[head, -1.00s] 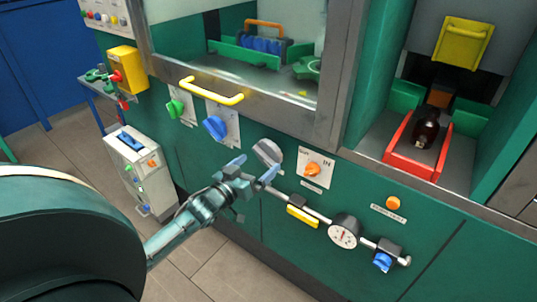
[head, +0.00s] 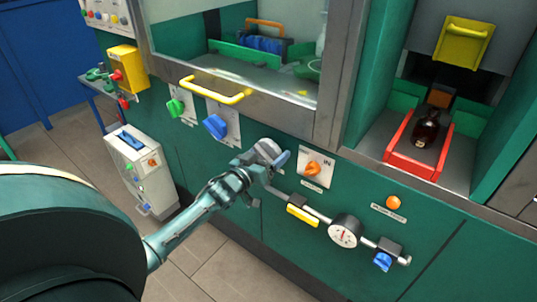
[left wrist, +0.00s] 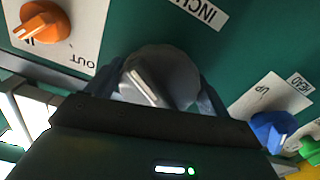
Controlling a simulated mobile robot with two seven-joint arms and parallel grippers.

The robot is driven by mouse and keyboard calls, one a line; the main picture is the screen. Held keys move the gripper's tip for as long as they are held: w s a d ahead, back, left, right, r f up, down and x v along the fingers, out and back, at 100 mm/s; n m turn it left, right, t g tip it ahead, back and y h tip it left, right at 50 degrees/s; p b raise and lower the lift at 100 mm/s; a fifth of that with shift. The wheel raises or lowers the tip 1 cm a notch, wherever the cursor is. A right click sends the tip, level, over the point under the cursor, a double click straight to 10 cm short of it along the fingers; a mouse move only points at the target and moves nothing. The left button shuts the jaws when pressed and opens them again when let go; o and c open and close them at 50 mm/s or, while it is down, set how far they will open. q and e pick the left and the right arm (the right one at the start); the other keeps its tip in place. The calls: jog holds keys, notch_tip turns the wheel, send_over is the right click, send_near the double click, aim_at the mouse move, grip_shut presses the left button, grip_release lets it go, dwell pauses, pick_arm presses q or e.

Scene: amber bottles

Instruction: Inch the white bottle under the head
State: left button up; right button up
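A pale, whitish bottle-like shape (head: 321,38) shows at the right edge of the window, partly cut off by the frame; I cannot tell more of it. My left gripper (head: 264,156) is at the round grey knob (head: 268,150) on the green front panel. In the left wrist view the grey knob (left wrist: 150,84) with its raised bar lies between the two spread fingers, one on each side. The fingers look apart from the bar. The "INCH" label (left wrist: 197,12) is beside this knob. My right gripper is not in view.
An orange knob (head: 313,168) is right of the grey one, and a blue knob (head: 215,125) left of it. A yellow handle bar (head: 214,92) runs above. A pipe with a gauge (head: 344,231) is below right.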

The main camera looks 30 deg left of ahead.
pick_arm(q)
jog(key=c, duration=0.5)
jog(key=shift+m, duration=1)
jog(key=o, duration=1)
jog(key=shift+c, duration=0.2)
jog(key=s+a, duration=0.1)
jog(key=s, duration=1.2)
jog(key=s+d+f+m+g, duration=0.1)
jog(key=s+d+f+g, duration=0.1)
jog(key=s+d, duration=0.3)
jog(key=s+d+f+m+g+h, duration=0.1)
jog(key=s+d+f+g, duration=0.2)
jog(key=d, duration=0.6)
jog(key=s+d+f+g+p, duration=0.1)
jog(key=s+d+f+g, duration=0.1)
jog(key=s+d+f, duration=0.4)
jog(key=shift+s+d+m+h, duration=0.4)
jog(key=shift+d, duration=0.6)
